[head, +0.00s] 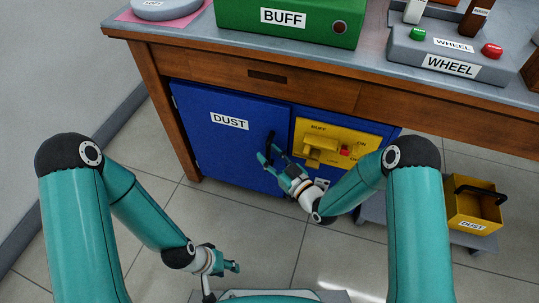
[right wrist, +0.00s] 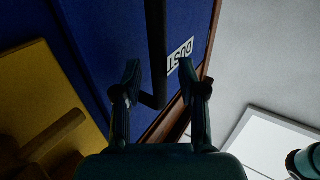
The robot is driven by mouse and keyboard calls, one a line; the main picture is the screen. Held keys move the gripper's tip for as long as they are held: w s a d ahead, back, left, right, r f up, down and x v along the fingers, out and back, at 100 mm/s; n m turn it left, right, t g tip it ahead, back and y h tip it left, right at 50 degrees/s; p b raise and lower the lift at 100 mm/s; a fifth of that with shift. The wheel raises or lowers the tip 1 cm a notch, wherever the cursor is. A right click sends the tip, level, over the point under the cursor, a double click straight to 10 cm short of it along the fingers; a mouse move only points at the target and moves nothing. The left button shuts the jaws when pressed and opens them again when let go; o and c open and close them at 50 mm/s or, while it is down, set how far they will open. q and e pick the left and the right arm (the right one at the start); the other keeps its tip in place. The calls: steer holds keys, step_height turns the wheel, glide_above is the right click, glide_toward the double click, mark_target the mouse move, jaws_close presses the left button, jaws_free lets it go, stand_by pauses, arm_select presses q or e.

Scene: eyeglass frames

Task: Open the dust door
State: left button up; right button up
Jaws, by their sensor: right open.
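The blue dust door (head: 212,150), labelled DUST, is flush with the cabinet front under the bench and looks closed. Its black vertical bar handle (head: 270,141) is near the door's right edge. My right gripper (head: 270,157) is at the handle's lower part. In the right wrist view, the black handle (right wrist: 156,45) runs between the two spread fingers of my right gripper (right wrist: 158,75), with gaps on both sides. My left gripper (head: 233,267) hangs low over the floor, away from the door; its fingers are too small to read.
A yellow switch panel (head: 337,133) with protruding parts is just right of the door. A yellow DUST bin (head: 474,207) stands on a low grey platform at right. Wooden drawer front (head: 258,76) overhangs above. Tiled floor (head: 260,240) before the door is clear.

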steer(key=shift+w+a, duration=0.35)
steer(key=shift+w, duration=0.1)
jaws_close()
